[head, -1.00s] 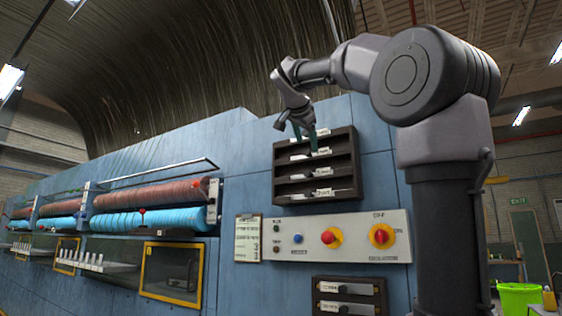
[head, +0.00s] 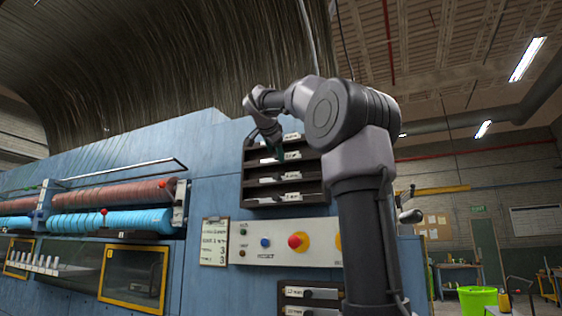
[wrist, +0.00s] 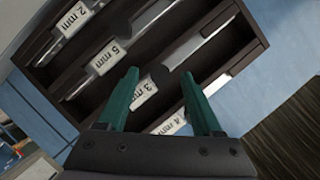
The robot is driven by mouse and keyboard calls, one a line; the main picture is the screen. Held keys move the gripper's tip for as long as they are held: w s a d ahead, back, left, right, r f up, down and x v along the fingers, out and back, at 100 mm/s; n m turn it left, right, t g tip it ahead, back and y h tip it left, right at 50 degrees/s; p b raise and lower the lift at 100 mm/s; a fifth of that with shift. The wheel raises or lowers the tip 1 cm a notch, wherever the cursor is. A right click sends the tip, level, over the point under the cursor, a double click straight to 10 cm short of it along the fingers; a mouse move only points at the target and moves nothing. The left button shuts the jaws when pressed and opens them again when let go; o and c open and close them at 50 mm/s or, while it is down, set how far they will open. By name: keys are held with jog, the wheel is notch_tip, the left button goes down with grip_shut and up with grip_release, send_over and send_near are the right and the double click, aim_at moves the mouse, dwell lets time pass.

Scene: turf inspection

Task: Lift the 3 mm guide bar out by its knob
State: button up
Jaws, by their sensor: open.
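The dark rack (head: 247,187) on the blue machine front holds guide bars in stacked slots with white size labels. In the wrist view the rack (wrist: 258,42) appears tilted, with labels for 2, 5, 3 and 4 mm. The 3 mm guide bar (wrist: 190,47) lies in its slot with its dark knob (wrist: 156,72) beside the label. My gripper (wrist: 159,74) is open, its two green fingers on either side of the knob in the picture. Whether they reach its depth is unclear. In the head view my gripper (head: 277,152) is at the rack's upper rows, its tips hard to make out.
Below the rack is a control panel (head: 275,241) with a red knob (head: 297,242), and a second small rack (head: 310,295) is lower down. The 4 mm bar (wrist: 214,85) and 5 mm bar (wrist: 120,53) lie close on either side. A green bin (head: 477,299) stands far right.

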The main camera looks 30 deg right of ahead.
jog(key=shift+w+d+f, duration=0.1)
jog(key=shift+w+d, duration=0.2)
grip_shut()
